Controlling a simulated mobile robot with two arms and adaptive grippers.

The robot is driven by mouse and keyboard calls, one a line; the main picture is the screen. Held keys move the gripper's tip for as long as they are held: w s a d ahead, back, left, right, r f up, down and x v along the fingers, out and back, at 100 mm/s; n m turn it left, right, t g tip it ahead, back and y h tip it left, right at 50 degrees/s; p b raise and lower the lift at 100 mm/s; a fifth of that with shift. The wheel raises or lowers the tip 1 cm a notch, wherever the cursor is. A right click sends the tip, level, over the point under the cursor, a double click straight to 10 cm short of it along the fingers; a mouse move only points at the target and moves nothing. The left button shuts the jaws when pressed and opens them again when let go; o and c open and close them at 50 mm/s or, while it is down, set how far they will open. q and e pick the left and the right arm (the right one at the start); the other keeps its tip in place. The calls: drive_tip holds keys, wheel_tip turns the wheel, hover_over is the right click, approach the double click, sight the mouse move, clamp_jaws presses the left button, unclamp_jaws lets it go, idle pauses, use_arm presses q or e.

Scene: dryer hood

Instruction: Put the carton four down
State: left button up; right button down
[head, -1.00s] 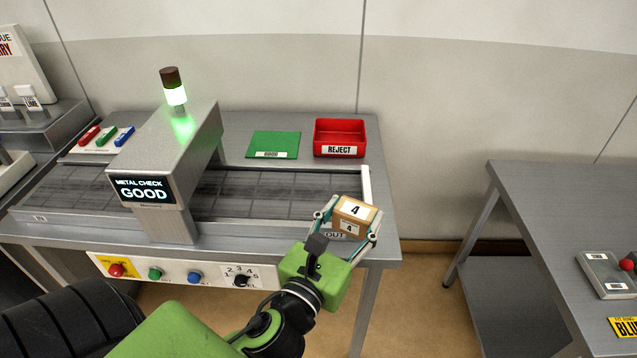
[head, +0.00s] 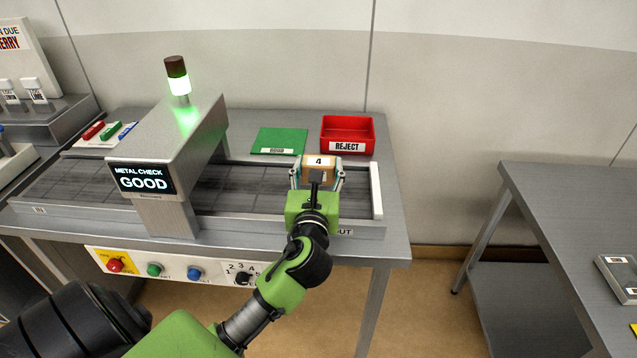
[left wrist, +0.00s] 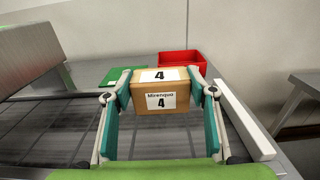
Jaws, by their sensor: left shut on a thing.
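The carton four (head: 319,171) is a small brown box with white labels marked 4. My left gripper (head: 317,178) is shut on it, one finger on each side. The carton is at the out end of the conveyor (head: 255,190); I cannot tell whether it touches the belt. In the left wrist view the carton (left wrist: 159,92) sits upright between the fingers. The green mat (head: 279,140) and the red reject bin (head: 347,135) lie behind it. My right gripper is not in view.
The metal check arch (head: 177,160) stands over the belt to the left, its screen reading GOOD under a green-lit lamp (head: 178,80). A white end bar (head: 376,190) closes the belt's right end. The green mat is empty. A second table (head: 560,205) stands at right.

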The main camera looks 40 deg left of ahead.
use_arm(q)
drive_tip(key=w+f, duration=0.1)
drive_tip(key=w+a+f, duration=0.1)
drive_tip(key=f, duration=0.1)
drive_tip(key=shift+w+a, duration=0.1)
drive_tip(key=shift+a, duration=0.1)
drive_tip(key=shift+w+a+f+b, duration=0.1)
drive_tip(key=shift+f+b, duration=0.3)
drive_tip(key=shift+f, duration=1.35)
drive_tip(key=shift+f, duration=0.1)
drive_tip(key=o, duration=0.9)
drive_tip(key=shift+f, duration=0.1)
drive_tip(key=o, duration=0.4)
drive_tip(key=shift+c, duration=0.2)
